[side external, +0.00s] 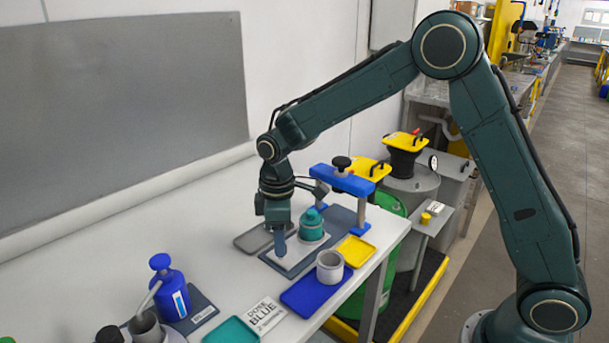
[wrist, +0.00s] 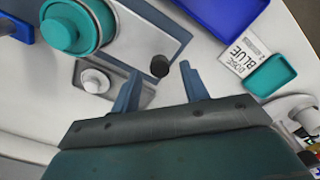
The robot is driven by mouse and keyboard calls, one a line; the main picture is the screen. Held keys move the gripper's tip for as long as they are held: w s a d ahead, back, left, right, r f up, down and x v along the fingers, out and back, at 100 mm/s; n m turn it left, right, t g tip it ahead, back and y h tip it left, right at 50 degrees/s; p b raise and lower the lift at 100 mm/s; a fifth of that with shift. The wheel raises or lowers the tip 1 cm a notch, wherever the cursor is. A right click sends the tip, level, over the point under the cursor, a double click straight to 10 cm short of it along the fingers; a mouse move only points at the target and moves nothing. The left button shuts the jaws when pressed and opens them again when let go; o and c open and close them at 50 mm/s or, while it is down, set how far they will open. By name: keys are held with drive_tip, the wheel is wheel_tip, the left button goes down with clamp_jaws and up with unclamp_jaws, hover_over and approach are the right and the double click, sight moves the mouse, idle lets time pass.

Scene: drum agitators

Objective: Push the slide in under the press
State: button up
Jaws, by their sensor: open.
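The slide (side external: 290,259) is a pale plate on a dark grey base (side external: 334,250), carrying a teal lidded pot (side external: 312,222). The pot also shows at upper left in the wrist view (wrist: 72,25). A small black knob (wrist: 160,66) stands at the slide's near end. The press (side external: 350,180) is a blue bridge frame with a black top knob, and the pot sits in front of it. My gripper (wrist: 161,68) is open, pointing down, its fingers either side of the black knob in the wrist view. I cannot tell whether they touch it.
A grey tray (side external: 252,240) with a white piece lies beside the base. A blue tray (side external: 300,296) holding a grey cup (side external: 330,267), a yellow tray (side external: 357,250), a DOSE BLUE card (side external: 265,315) and a teal tray (side external: 231,331) lie in front. A blue bottle (side external: 171,290) stands left.

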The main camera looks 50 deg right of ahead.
sight(315, 216)
drive_tip(key=shift+f, duration=0.8)
clamp_jaws()
drive_tip(key=d, duration=1.1)
drive_tip(key=shift+d, duration=0.3)
drive_tip(key=shift+c, duration=1)
unclamp_jaws()
drive_tip(key=shift+d, duration=0.1)
drive_tip(key=shift+o, duration=1)
drive_tip(key=shift+r, duration=0.1)
